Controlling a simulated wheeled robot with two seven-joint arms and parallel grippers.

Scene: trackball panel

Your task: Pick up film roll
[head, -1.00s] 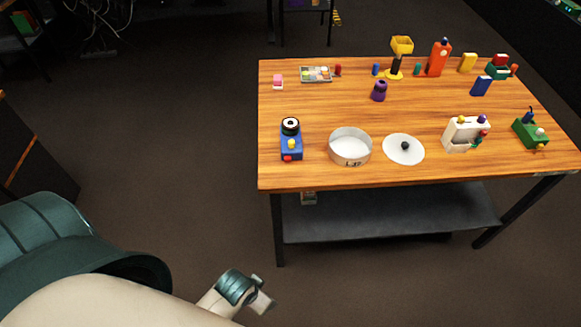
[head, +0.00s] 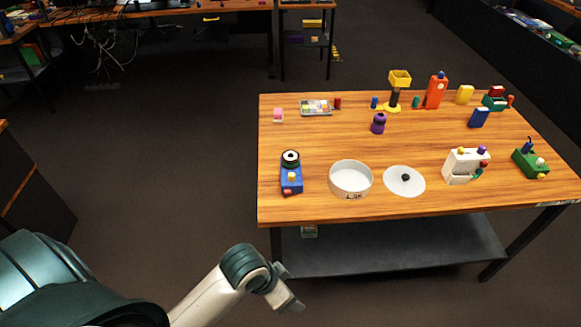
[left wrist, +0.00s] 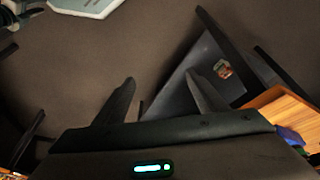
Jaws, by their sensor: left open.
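I cannot tell for sure which thing is the film roll. A small pale item with coloured markings (head: 309,231) lies on the table's grey lower shelf, partly hidden under the tabletop; what seems to be the same item shows in the left wrist view (left wrist: 222,67), with red and green on it. Small red (head: 337,103), blue (head: 374,102) and green (head: 416,102) cylinders stand on the tabletop. My left gripper (left wrist: 160,78) is open and empty, its fingers apart in front of floor and shelf. In the head view my left arm ends below the table's front left corner. My right gripper is out of view.
The wooden table (head: 300,137) carries a white round pan (head: 351,178), its lid (head: 404,182), a blue block toy (head: 291,180) and several other toys. The grey lower shelf (head: 390,250) is mostly bare. A table leg (head: 276,245) stands near my left arm. Floor left of it is clear.

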